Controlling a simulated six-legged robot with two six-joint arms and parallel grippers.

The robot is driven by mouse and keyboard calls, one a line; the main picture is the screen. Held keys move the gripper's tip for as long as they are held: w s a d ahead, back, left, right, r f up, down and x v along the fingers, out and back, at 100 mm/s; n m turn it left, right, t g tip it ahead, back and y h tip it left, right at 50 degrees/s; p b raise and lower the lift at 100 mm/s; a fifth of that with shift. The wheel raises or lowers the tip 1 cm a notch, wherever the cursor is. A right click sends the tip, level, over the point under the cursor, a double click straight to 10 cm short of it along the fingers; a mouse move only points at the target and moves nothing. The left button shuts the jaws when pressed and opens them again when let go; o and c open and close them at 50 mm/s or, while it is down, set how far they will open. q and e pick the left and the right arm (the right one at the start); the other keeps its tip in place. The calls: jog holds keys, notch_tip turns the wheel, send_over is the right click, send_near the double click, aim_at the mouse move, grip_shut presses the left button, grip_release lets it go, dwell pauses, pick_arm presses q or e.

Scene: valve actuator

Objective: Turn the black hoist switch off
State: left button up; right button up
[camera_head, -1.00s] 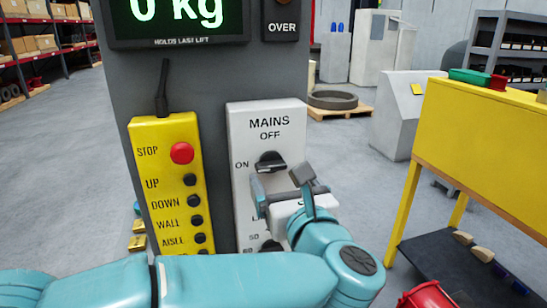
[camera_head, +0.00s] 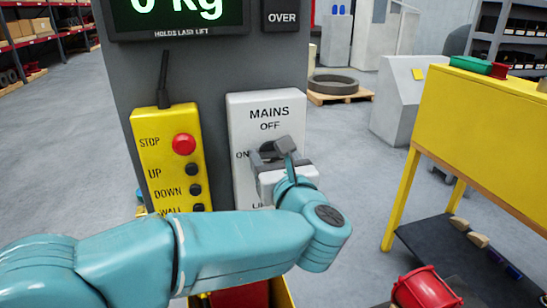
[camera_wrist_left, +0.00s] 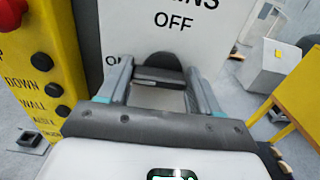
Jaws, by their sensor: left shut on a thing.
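The black switch (camera_head: 267,146) sits on the white MAINS panel (camera_head: 240,110), below the printed word OFF and to the right of ON. My left gripper (camera_head: 270,157) reaches up to it from below and covers most of it in the head view. In the left wrist view the fingers (camera_wrist_left: 152,72) stand on either side of the black switch (camera_wrist_left: 160,76), and the gripper is shut on it. The ON label is partly hidden by a finger there. Which way the switch points is hard to tell. My right gripper is out of view.
A yellow pendant (camera_head: 170,150) with a red STOP button (camera_head: 184,144) hangs just left of the panel. A green display (camera_head: 178,12) is above. Open floor lies between.

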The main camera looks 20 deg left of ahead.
pick_arm(q)
jog(key=m+b, duration=0.2)
jog(key=m, duration=0.1)
jog(key=shift+d+f, duration=0.1)
jog(key=m, duration=0.3)
jog(key=shift+w+b, duration=0.1)
jog(key=shift+b, duration=0.2)
jog(key=m, duration=0.3)
jog(key=shift+d, duration=0.15)
jog(key=m+p, duration=0.1)
jog(key=m, duration=0.3)
jog(key=shift+w, duration=0.1)
jog(key=shift+d+m+p, duration=0.15)
jog(key=shift+m+p, duration=0.35)
jog(key=shift+m, duration=1.6)
